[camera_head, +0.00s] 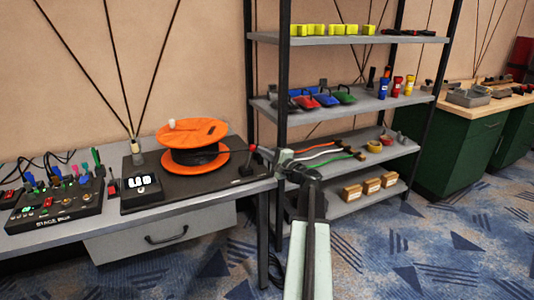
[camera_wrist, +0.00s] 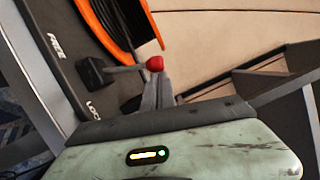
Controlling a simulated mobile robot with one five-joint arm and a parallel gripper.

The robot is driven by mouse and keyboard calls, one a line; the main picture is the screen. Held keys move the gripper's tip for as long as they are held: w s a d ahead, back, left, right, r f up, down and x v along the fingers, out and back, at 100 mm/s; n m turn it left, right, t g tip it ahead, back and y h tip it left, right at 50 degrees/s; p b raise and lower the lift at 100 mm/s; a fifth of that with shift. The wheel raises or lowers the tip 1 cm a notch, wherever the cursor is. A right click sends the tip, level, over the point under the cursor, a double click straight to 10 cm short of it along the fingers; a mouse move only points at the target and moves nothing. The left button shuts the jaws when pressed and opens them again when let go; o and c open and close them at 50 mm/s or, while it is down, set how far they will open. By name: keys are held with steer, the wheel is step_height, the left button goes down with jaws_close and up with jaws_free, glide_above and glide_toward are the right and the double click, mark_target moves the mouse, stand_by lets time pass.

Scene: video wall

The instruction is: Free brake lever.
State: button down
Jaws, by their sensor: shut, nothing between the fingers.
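The brake lever has a red knob (camera_wrist: 155,63) on a grey rod that rises from a black block (camera_wrist: 90,71). The block sits on a black base plate between the white words FREE and LOCK. In the head view the red knob (camera_head: 252,148) stands just right of the orange cable reel (camera_head: 191,133). My gripper (camera_wrist: 158,82) is shut and empty. In the wrist view its fingertips are right by the knob; I cannot tell whether they touch it. In the head view my gripper (camera_head: 279,156) is at the right end of the bench.
A display box (camera_head: 142,188) sits on the base plate's left, and a stage box (camera_head: 58,205) with several cables is further left. A dark-framed shelf rack (camera_head: 262,140) stands close to the right of the bench. Patterned carpet lies in front.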

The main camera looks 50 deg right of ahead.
steer(key=w+a+r+n+g+p, duration=0.2)
steer(key=a+n+p, duration=0.4)
steer(key=n+p, duration=0.1)
steer(key=shift+w+a+n, duration=0.35)
steer(key=shift+a+n, duration=0.05)
stand_by(0.6)
steer(key=shift+a+g, duration=0.1)
steer(key=shift+g, duration=0.2)
